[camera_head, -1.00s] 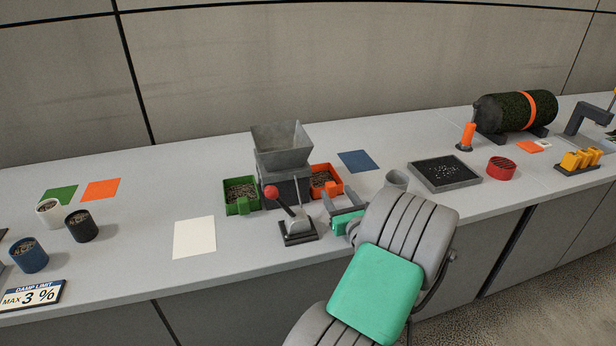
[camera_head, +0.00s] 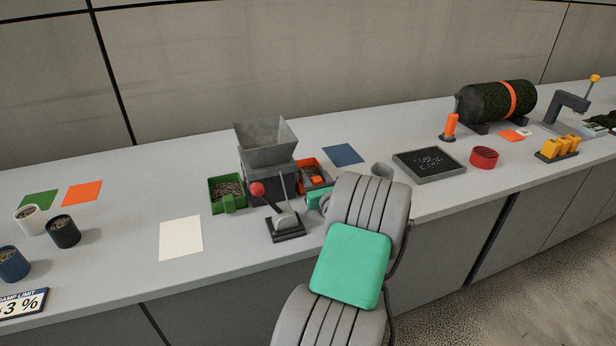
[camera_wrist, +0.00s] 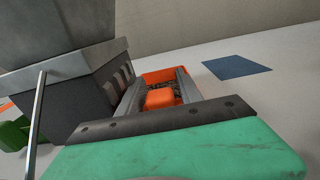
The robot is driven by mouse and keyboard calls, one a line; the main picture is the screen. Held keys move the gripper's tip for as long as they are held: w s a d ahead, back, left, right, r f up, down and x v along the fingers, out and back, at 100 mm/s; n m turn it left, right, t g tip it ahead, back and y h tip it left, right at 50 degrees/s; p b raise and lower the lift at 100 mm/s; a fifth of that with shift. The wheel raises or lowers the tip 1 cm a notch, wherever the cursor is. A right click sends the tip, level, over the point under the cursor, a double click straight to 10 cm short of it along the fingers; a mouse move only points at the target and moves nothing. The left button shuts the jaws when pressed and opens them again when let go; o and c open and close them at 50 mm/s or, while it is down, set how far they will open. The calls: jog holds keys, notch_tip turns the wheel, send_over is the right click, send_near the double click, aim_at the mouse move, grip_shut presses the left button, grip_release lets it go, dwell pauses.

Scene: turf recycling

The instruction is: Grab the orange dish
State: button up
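The orange dish (camera_head: 309,163) sits on the counter against the right side of the grey hopper machine (camera_head: 266,160), with dark granules in it. It also shows in the wrist view (camera_wrist: 165,75), with its orange block-shaped tab facing me. My gripper (camera_wrist: 160,86) is open, with one grey finger on each side of the tab and dish. Small gaps show between the fingers and the tab, so it does not look gripped. In the head view my arm covers most of my gripper, and the fingers are hard to make out there.
A green dish (camera_head: 227,193) stands left of the machine. A red-knobbed lever (camera_head: 285,222) stands in front. A grey cup (camera_head: 382,169), a blue mat (camera_head: 343,154) and a black tray (camera_head: 430,166) lie to the right. A white mat (camera_head: 181,238) lies left.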

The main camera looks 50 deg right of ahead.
grip_shut()
jog(key=shift+r, duration=0.1)
dwell(0.4)
